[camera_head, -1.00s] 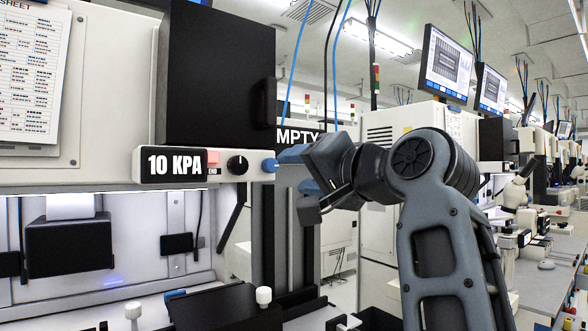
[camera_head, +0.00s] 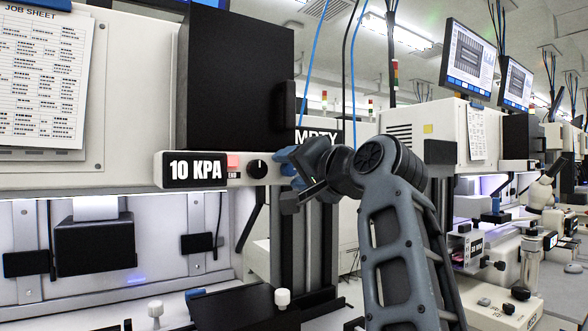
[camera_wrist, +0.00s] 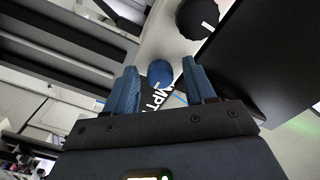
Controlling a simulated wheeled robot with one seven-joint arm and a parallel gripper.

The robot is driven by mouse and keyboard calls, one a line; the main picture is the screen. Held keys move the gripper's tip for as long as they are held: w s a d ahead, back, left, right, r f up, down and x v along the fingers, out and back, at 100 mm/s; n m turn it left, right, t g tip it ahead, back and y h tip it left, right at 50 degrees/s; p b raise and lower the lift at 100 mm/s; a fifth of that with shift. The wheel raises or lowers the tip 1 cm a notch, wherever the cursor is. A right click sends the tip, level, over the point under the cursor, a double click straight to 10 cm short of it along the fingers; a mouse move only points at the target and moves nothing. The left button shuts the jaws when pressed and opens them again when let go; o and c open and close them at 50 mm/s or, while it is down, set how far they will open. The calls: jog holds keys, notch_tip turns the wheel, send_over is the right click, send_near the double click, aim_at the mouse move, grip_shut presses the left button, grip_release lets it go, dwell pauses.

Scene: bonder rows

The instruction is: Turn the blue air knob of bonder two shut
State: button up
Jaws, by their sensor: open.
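The blue air knob (camera_wrist: 160,72) is a small round blue knob at the end of the pale panel. In the wrist view it shows between my two blue fingers, near their tips, with clear gaps on both sides. My gripper (camera_head: 289,171) is open at the right end of the panel in the head view, where its fingers and wrist largely cover the knob. Whether the fingertips reach past the knob's face cannot be told. The gauge (camera_head: 195,170) reads 10 KPA, with a red END lamp (camera_head: 233,161) beside it.
A black dial (camera_head: 257,168) sits just left of the blue knob. A black box (camera_head: 240,75) stands above the panel. A dark post (camera_head: 294,245) is below my gripper. Other machines and monitors (camera_head: 468,60) stand on the right.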

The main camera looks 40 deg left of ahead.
jog(key=shift+c, duration=0.3)
grip_shut()
jog(key=n+b, duration=0.1)
jog(key=n, duration=0.2)
jog(key=shift+d+f+n, duration=0.1)
jog(key=shift+f+n, duration=0.05)
jog(key=shift+n, duration=0.15)
jog(key=n+b, duration=0.2)
jog(key=n, duration=0.3)
jog(key=n+b, duration=0.1)
jog(key=n, duration=0.4)
jog(key=shift+n+b, duration=0.4)
jog(key=shift+n, duration=1.8)
